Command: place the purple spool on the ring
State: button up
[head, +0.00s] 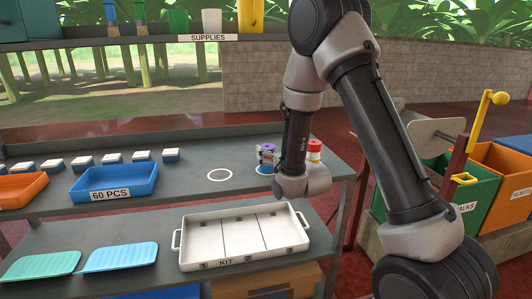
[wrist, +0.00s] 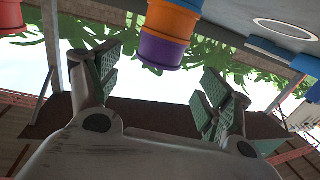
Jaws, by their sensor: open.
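The purple spool (head: 267,147) is at the right part of the upper grey shelf, beside my wrist, partly hidden. In the wrist view the purple spool (wrist: 160,52) adjoins an orange piece (wrist: 172,22), with blue at the picture's top edge. My gripper (wrist: 160,75) is open, its green-padded fingers to either side of the purple spool with gaps on both sides. Nothing is gripped. A white ring outline (head: 220,174) lies flat and empty on the shelf, left of the spool; it also shows in the wrist view (wrist: 287,27).
A red-topped spool (head: 315,146) stands right of my wrist. A blue tray (head: 114,184), an orange tray (head: 22,188) and several small white-topped boxes are at left. A white KIT tray (head: 241,237) sits on the lower shelf. The shelf around the ring is clear.

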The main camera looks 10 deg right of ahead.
aim_at(269, 148)
jog(key=x, duration=0.4)
jog(key=shift+w+d+f, duration=0.1)
jog(key=shift+w+f, duration=0.1)
jog(key=c, duration=1.2)
